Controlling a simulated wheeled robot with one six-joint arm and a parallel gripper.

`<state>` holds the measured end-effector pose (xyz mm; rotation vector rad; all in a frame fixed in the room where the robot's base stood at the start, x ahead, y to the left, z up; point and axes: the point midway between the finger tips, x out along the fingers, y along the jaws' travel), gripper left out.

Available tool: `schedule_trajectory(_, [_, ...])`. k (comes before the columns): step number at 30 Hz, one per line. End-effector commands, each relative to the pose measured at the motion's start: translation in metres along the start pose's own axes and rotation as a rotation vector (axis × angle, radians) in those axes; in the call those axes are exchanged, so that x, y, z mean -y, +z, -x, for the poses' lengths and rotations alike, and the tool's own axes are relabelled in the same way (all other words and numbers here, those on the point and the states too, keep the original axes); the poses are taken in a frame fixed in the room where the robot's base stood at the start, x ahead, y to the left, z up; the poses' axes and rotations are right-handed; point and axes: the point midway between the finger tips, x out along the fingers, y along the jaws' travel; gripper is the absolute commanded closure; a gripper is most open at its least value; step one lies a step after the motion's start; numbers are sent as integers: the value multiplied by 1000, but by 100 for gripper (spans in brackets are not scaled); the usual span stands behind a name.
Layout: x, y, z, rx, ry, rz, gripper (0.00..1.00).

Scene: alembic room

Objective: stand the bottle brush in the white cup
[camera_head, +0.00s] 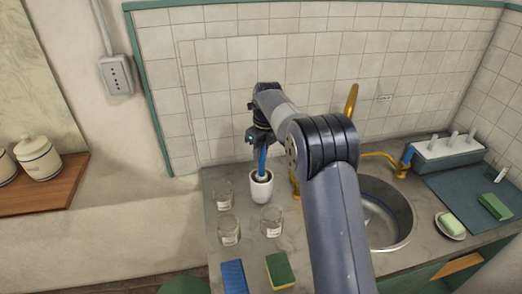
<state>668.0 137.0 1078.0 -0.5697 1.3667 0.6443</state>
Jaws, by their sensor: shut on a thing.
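The white cup (261,190) stands upright on the grey counter, left of the sink. The bottle brush (262,161) has a blue handle and is upright, its lower end inside the cup's mouth. My gripper (261,142) is above the cup, shut on the upper part of the brush handle. The arm hides part of the gripper's fingers. The brush head is inside the cup and mostly hidden; whether it touches the bottom cannot be told.
Glass jars (229,230) stand close in front of the cup. A blue sponge (234,276) and a green-yellow sponge (280,270) lie at the front edge. The sink (397,190) with a brass tap (378,156) is to the right. The tiled wall is close behind.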

Motion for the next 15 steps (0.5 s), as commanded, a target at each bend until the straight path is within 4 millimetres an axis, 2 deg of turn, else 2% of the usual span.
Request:
schedule_trajectory(1, [0,0,0,0,0,0,97])
schedule_trajectory(2, [0,0,0,0,0,0,72])
schedule_trajectory(3, [0,0,0,0,0,0,68])
schedule_trajectory(10, [0,0,0,0,0,0,50])
schedule_trajectory(15, [0,0,0,0,0,0,49])
